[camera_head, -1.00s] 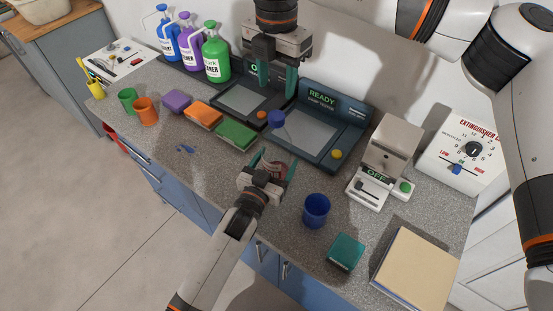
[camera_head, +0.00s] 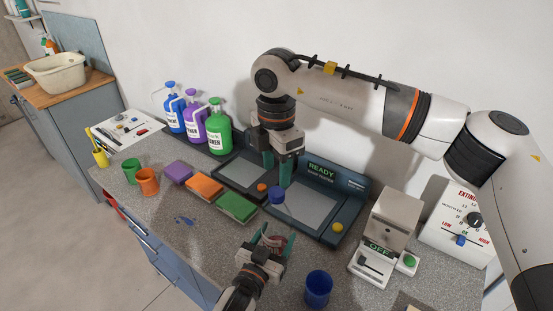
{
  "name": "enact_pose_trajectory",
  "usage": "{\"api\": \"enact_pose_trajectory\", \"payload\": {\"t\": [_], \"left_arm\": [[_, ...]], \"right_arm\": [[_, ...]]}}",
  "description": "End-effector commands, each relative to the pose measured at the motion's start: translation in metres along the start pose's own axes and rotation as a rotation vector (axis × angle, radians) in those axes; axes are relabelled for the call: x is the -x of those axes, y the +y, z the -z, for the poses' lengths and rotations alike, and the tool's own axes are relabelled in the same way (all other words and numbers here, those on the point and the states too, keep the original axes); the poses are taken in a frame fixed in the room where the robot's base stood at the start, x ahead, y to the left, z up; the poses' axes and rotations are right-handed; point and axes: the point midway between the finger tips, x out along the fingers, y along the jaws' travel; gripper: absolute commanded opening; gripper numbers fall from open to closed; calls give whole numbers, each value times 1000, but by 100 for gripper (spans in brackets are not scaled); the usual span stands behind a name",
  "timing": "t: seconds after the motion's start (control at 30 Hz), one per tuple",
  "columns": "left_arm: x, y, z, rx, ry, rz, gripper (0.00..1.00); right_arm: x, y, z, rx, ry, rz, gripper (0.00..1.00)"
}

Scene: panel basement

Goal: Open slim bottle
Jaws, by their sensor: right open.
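I cannot make out a whole slim bottle for certain. My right gripper (camera_head: 277,168) points down with its teal fingers apart, above the edge between the two dark stations. Just below its fingertips is a small blue cylinder (camera_head: 277,196), which may be a cap; the fingers do not visibly hold it. My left gripper (camera_head: 275,238) reaches in from the bottom, over the counter in front of the stations. A small reddish thing (camera_head: 274,243) shows between its teal fingers. I cannot tell whether they are shut on it.
The dark station marked READY (camera_head: 306,203) stands behind my grippers. Blue (camera_head: 174,119), purple (camera_head: 192,125) and green jugs (camera_head: 219,139) stand at the back left. A blue cup (camera_head: 318,288) stands right of my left gripper. A white device marked OFF (camera_head: 394,220) is farther right.

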Motion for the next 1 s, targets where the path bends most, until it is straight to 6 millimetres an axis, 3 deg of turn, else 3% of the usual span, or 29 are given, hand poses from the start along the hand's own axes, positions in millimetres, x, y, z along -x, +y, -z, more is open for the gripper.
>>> {"api": "enact_pose_trajectory", "payload": {"t": [0.1,0.33,0.73,1.0], "left_arm": [[0,0,0,0,0,0,1],[0,0,0,0,1,0,1],[0,0,0,0,1,0,1],[0,0,0,0,1,0,1]], "right_arm": [[-21,1,0,0,-1,-4,49],[-50,0,0,1,-1,-2,49],[-57,0,0,2,0,0,49],[-57,0,0,2,0,0,5]]}}
